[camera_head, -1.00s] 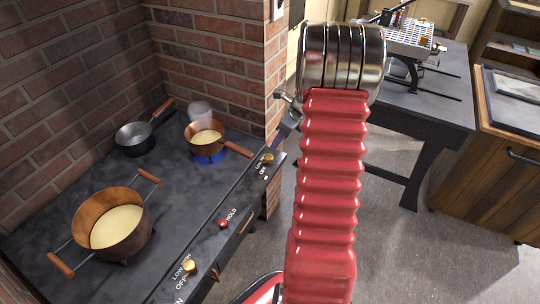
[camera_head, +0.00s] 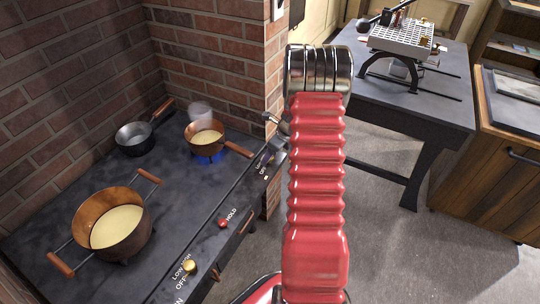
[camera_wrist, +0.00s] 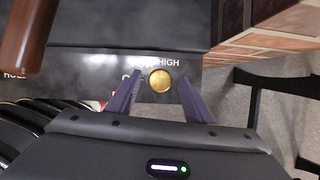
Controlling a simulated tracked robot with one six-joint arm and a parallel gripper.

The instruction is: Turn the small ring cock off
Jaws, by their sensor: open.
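The small ring cock is a round brass knob (camera_wrist: 160,80) on the dark front edge of the stove, with the label HIGH beside it in the wrist view. My gripper (camera_wrist: 158,84) is open, with its two dark fingers on either side of the knob in that view. I cannot tell whether they touch it. In the head view my gripper (camera_head: 277,142) is at the far end of the stove's front edge, partly behind my red arm, and it covers the knob. A blue flame (camera_head: 207,159) burns under the small copper pan (camera_head: 205,138).
A large copper pot (camera_head: 112,224), a dark saucepan (camera_head: 132,139) and a pale jar (camera_head: 200,112) stand on the stove (camera_head: 165,188). A red knob (camera_head: 223,222) and another brass knob (camera_head: 189,265) sit along its front edge. A brick wall (camera_head: 215,70) rises behind.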

